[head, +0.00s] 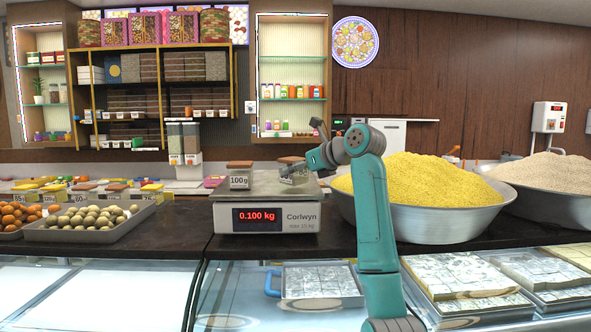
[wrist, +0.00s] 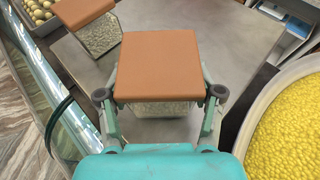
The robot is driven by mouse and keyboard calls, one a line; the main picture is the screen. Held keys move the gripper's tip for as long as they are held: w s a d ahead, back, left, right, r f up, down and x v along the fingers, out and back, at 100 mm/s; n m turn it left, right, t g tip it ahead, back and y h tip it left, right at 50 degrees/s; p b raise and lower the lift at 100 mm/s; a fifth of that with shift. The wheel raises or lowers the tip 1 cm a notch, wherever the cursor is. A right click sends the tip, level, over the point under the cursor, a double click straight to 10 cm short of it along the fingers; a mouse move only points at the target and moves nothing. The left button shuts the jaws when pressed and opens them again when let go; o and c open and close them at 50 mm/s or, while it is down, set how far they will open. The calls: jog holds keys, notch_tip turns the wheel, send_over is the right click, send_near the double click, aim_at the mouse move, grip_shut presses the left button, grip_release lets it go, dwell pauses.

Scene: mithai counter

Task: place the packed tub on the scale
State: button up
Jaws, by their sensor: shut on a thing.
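My gripper (head: 291,172) is shut on a clear tub (wrist: 160,108) with a flat brown lid, held upright over the right part of the scale's plate. In the head view this tub's lid (head: 290,159) shows behind my fingers, which partly hide its body. I cannot tell whether its base touches the plate. The scale (head: 305,221) stands on the counter and its red display reads 0.100 kg. A second brown-lidded tub (head: 240,177), labelled 100g, stands on the plate to the left, apart from the held tub; it also shows in the wrist view (wrist: 98,34).
A wide metal bowl of yellow sweets (head: 430,190) stands close to the scale's right. A tray of round sweets (head: 85,226) lies to its left. A glass display case (head: 250,285) is in front. The plate (wrist: 185,20) has bare room around the held tub.

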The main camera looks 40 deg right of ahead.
jog(key=shift+f, duration=0.6)
jog(key=o, duration=1.3)
jog(key=shift+s, duration=0.1)
jog(key=v, duration=1.1)
jog(key=shift+s+d+r, duration=0.1)
jog(key=shift+s+r, duration=0.15)
jog(key=shift+s, duration=0.1)
jog(key=shift+s, duration=0.1)
